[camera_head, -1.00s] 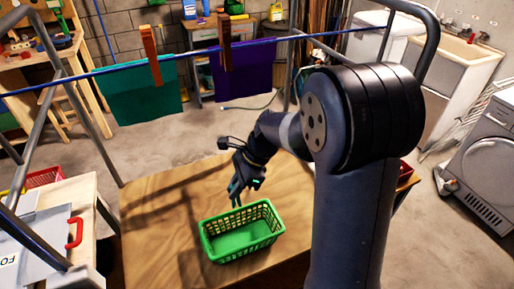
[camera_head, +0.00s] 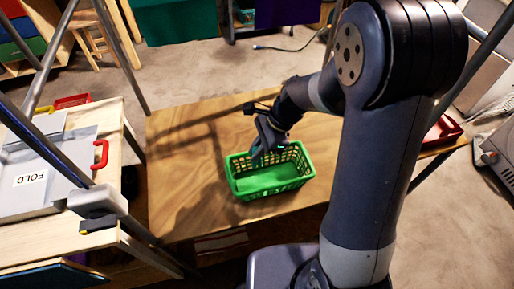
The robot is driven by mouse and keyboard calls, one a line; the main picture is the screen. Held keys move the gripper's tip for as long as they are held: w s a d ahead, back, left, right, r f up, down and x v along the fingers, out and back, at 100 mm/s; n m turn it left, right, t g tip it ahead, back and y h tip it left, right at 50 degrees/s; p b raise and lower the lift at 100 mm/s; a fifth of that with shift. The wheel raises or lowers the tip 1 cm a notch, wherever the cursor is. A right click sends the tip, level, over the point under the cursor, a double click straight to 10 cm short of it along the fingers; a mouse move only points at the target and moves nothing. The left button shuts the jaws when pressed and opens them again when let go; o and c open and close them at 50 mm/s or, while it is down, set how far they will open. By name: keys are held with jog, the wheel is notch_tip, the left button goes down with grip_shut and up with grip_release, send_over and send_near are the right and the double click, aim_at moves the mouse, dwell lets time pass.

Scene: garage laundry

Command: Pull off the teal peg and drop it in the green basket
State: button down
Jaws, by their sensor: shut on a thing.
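My gripper (camera_head: 256,156) is small and dark in the picture, pointing down at the back left part of the green basket (camera_head: 272,187). It is shut on a small teal thing, which looks like the teal peg (camera_head: 256,150), mostly hidden between the fingers. The fingertips appear over or just inside the basket's back rim; their exact height is hard to tell. The basket is an open, slatted rectangle on the wooden table (camera_head: 190,190). Its visible floor looks empty.
A folding board (camera_head: 40,180) marked FOLD lies on a bench at the left. Metal rack legs (camera_head: 122,55) stand behind. A teal cloth (camera_head: 175,20) and a purple cloth (camera_head: 287,10) show at the top. A red tray (camera_head: 441,132) is right of my arm.

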aim_at(260, 163)
jog(key=shift+f+b, duration=3.65)
jog(key=shift+f, duration=0.7)
jog(key=c, duration=1.3)
grip_release()
jog(key=shift+c, duration=0.2)
jog(key=p+v, duration=0.1)
jog(key=v, duration=1)
jog(key=shift+a+f, duration=0.1)
jog(key=x, duration=1)
jog(key=shift+a+f, duration=0.2)
jog(key=shift+r+p, duration=1.3)
jog(key=shift+r, duration=0.45)
